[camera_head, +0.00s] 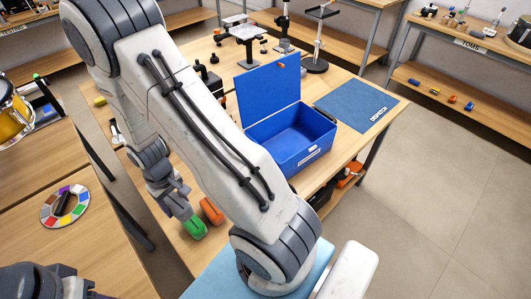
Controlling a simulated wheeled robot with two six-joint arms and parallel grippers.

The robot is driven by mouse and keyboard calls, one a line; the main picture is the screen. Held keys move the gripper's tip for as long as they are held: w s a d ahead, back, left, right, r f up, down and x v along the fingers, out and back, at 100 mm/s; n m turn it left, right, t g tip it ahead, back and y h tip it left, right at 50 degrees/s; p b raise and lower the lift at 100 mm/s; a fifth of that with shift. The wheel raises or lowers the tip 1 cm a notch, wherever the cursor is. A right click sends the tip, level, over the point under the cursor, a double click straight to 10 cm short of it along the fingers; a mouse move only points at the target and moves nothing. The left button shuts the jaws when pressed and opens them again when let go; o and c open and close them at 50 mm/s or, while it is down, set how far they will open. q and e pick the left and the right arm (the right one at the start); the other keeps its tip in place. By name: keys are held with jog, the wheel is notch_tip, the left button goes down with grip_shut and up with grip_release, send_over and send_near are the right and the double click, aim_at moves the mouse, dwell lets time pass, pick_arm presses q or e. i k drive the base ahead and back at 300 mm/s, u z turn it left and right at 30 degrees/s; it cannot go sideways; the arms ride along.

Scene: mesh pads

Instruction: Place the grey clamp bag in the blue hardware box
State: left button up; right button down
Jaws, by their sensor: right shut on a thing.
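The blue hardware box (305,161) stands on the wooden workbench right of centre, its lid (266,96) raised and its inside looking empty. My right arm crosses the middle of the view. Its gripper (177,201) is low over the near left part of the bench, left of the box and well apart from it. It is shut on a small greyish-purple thing (178,209), mostly hidden by the fingers; I cannot tell for sure that this is the grey clamp bag. A green piece (194,228) and an orange piece (212,210) are close beside it. My left gripper is out of view.
A blue dispatch mat (356,104) lies right of the box. Stands and fixtures (246,35) fill the back of the bench. A second table at left holds a colour wheel (65,206) and a yellow drum-like thing (12,117). Open floor lies at right.

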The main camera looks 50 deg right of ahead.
aim_at(290, 150)
jog(key=u, duration=1.7)
jog(key=k, duration=1.1)
jog(key=z, duration=2.05)
jog(key=i, duration=0.5)
jog(key=u, duration=0.1)
